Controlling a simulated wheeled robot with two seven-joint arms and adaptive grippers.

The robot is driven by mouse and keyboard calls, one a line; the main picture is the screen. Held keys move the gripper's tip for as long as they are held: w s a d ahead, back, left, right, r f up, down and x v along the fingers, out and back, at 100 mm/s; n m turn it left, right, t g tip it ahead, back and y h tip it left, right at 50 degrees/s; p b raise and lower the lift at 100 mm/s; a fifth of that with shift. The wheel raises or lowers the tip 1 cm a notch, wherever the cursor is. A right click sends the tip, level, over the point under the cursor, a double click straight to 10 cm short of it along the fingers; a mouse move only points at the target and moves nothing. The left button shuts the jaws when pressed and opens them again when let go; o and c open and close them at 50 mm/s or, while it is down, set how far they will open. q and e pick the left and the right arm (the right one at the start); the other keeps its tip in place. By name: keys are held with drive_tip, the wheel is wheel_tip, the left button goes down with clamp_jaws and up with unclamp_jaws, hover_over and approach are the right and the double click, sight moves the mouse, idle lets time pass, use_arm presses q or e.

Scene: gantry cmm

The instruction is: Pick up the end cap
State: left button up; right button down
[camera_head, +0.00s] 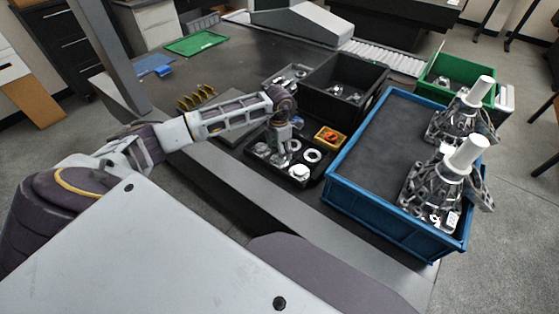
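My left arm reaches in from the left, and my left gripper (283,148) points down over a small black tray (308,184). The fingers are small and partly hidden, so I cannot tell whether they are open, shut or holding anything. The tray holds several pale round parts: a white ring (312,155), a white cap-like part (299,172) near the front, and grey parts (262,149) on the left. I cannot tell for certain which one is the end cap. My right gripper is not in view.
A blue crate (349,196) with a dark inside stands right of the tray, holding two metal housings (446,178) with white cylinders. A black bin (326,106) and green bin (439,92) stand behind. An orange-yellow box (330,138) sits at the tray's back right.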

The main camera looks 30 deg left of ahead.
use_arm(q)
drive_tip(key=shift+f, duration=1.85)
drive_tip(key=c, duration=1.2)
drive_tip(key=shift+r, duration=0.1)
drive_tip(key=shift+c, duration=0.2)
wheel_tip(320, 180, up, 10)
